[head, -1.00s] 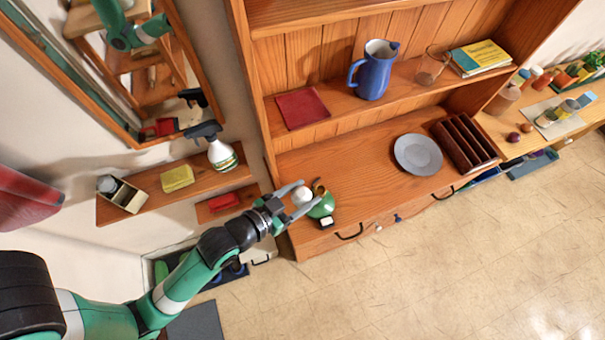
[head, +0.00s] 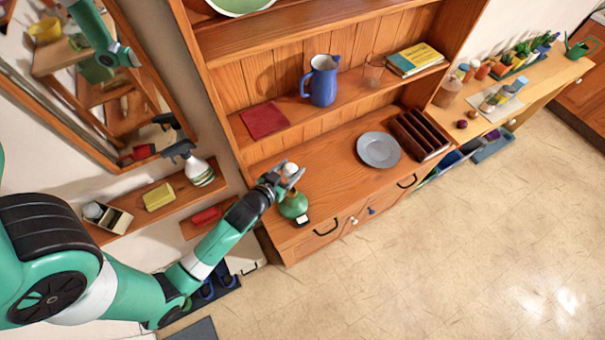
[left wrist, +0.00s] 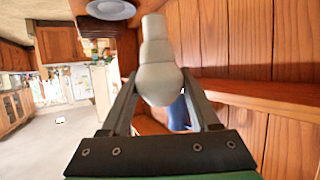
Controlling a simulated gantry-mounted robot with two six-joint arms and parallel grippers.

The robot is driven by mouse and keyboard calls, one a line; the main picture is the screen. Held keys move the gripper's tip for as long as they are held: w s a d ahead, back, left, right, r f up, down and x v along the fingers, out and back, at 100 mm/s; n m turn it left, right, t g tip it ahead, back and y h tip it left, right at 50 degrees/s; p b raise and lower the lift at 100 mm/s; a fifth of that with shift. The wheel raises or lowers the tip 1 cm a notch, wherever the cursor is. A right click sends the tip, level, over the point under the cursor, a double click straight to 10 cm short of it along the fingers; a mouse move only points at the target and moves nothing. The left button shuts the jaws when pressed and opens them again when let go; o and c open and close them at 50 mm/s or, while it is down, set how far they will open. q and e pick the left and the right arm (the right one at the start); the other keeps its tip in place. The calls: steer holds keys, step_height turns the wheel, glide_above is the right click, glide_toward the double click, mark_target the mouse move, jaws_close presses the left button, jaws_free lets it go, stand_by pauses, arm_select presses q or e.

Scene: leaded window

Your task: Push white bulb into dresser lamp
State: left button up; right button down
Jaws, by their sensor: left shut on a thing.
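The white bulb (head: 290,170) is held between the fingers of my left gripper (head: 284,180). In the left wrist view the bulb (left wrist: 157,60) shows its rounded end between the two fingers and its stepped, narrower part pointing away from the gripper. The green dresser lamp (head: 293,205) stands on the dresser top near its front left corner, just below the bulb in the head view. The lamp's socket is mostly hidden by the gripper, and I cannot tell whether the bulb touches it. The lamp is not clearly seen in the left wrist view. My right gripper is out of view.
The dresser top (head: 325,165) is clear between the lamp and a grey plate (head: 378,150). A dark slotted rack (head: 420,135) stands right of the plate. A blue pitcher (head: 322,82) and a red square (head: 264,120) are on the shelf above. A spray bottle (head: 197,168) stands on a wall shelf.

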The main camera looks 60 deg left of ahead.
arm_select(q)
steer(key=shift+f+b, duration=3.35)
steer(key=shift+f, duration=0.15)
steer(key=shift+d+f+b, duration=0.1)
steer(key=shift+f+b, duration=0.9)
steer(key=shift+f, duration=0.2)
steer(key=o, duration=1.4)
steer(key=shift+o, duration=0.3)
steer(key=shift+r, duration=0.1)
steer(key=shift+r+p, duration=4.25)
steer(key=shift+r, duration=0.15)
